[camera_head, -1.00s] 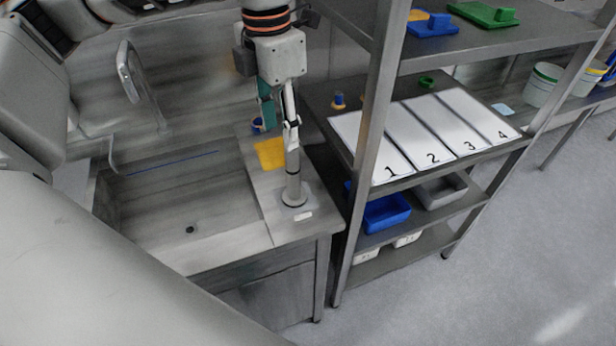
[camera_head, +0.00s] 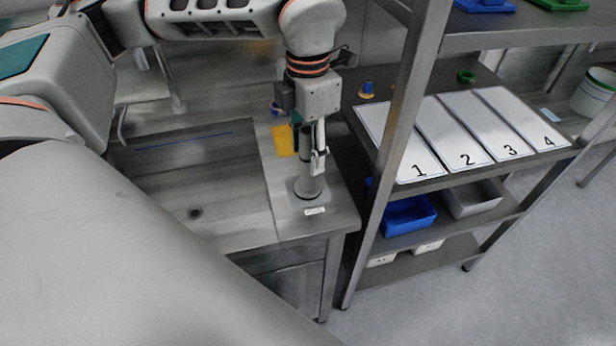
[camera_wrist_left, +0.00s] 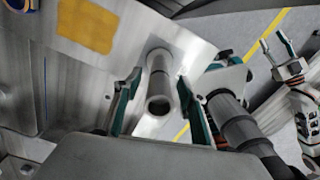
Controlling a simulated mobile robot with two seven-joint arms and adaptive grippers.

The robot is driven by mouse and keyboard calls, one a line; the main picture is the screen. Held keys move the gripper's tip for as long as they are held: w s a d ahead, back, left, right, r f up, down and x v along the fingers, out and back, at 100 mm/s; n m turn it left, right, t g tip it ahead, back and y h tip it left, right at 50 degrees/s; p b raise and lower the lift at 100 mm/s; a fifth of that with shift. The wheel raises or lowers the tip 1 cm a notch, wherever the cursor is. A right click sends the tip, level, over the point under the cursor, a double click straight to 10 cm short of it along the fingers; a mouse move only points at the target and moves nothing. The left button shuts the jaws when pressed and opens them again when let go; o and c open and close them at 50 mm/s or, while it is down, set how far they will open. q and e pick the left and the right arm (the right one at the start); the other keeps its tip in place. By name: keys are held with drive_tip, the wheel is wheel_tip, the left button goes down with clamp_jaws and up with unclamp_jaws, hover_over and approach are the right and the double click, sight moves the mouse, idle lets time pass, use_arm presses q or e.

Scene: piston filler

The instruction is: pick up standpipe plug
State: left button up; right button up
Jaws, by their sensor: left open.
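The standpipe plug (camera_head: 309,184) is a grey upright pipe on a pale square base plate, on the steel counter beside the sink. In the left wrist view the pipe (camera_wrist_left: 158,88) is seen nearly end-on, with its open top towards the camera. My left gripper (camera_head: 310,150) points down over the pipe's upper part. In the wrist view its green-sided fingers (camera_wrist_left: 156,105) stand apart on either side of the pipe, with visible gaps. My right gripper (camera_wrist_left: 276,45) shows at the right of the wrist view, fingers apart and empty.
A yellow sheet (camera_head: 285,141) lies on the counter behind the pipe. The sink basin (camera_head: 200,170) is to the left. A steel shelf post (camera_head: 405,110) rises close on the right, with numbered white panels (camera_head: 445,132) and a blue bin (camera_head: 408,214) beyond it.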

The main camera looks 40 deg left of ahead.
use_arm(q)
drive_tip(key=shift+f, duration=0.75)
clamp_jaws()
drive_tip(key=shift+w+r, duration=0.1)
drive_tip(key=shift+r, duration=0.1)
